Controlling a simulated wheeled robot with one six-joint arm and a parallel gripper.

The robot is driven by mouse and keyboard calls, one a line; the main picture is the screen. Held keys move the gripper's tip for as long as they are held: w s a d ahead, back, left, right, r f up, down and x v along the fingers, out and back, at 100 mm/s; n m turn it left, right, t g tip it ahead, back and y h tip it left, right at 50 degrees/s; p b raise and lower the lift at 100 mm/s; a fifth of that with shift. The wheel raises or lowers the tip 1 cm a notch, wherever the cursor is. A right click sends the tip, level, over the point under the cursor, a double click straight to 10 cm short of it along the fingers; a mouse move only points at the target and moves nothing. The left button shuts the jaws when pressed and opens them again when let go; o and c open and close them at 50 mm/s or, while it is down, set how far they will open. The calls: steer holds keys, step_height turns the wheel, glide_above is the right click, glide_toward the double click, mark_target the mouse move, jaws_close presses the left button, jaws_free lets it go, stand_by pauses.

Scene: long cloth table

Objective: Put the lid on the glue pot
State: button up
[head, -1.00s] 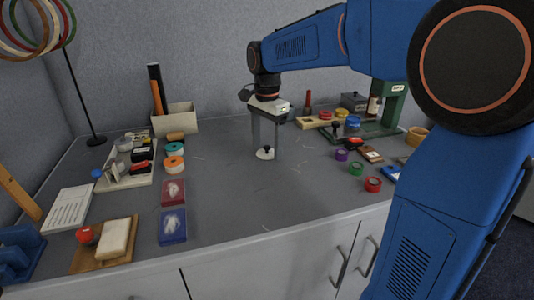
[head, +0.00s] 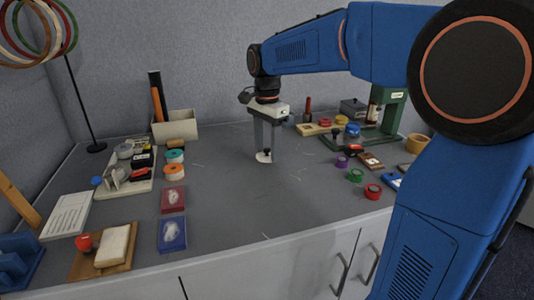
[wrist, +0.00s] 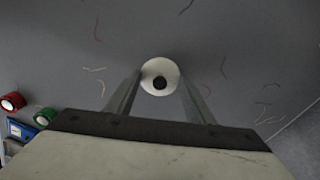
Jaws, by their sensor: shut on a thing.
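The lid (head: 264,156) is a small white disc with a dark knob. The wrist view also shows the lid (wrist: 160,66) between the tips of my gripper (wrist: 158,88). I cannot tell whether the lid touches the table. The glue pot is not clear to me.
Purple, green and red rolls (head: 372,191) lie right of my gripper. A tray (head: 138,180) of tools and colored boxes (head: 172,235) are on the left. The middle table is mostly clear, with thread scraps.

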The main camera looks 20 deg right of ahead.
steer(key=r, duration=0.8)
steer(key=shift+w+d+r, duration=0.15)
steer(key=shift+w+r, duration=0.15)
steer(key=shift+w, duration=0.1)
steer(key=w+d+r+m, duration=0.1)
steer(key=w+d+m, duration=0.2)
steer(key=w+d, duration=0.7)
steer(key=w+d+r+m, duration=0.1)
steer(key=w+d+m, duration=0.35)
steer(key=w, duration=0.85)
steer(key=shift+n, duration=0.75)
steer(key=shift+w+d+f, duration=0.1)
steer(key=shift+d+f, duration=0.1)
steer(key=shift+f, duration=0.75)
steer(key=shift+s+d+f, duration=0.1)
steer(key=shift+d+f, duration=0.1)
steer(key=shift+f, duration=0.7)
steer(key=shift+w+d+f, duration=0.1)
steer(key=shift+d+f, duration=0.1)
steer(key=shift+f, duration=0.75)
steer(key=shift+f, duration=0.3)
steer(key=shift+c, duration=0.3)
steer(key=o, duration=1.6)
steer(key=shift+c, duration=0.2)
steer(key=shift+r, duration=0.15)
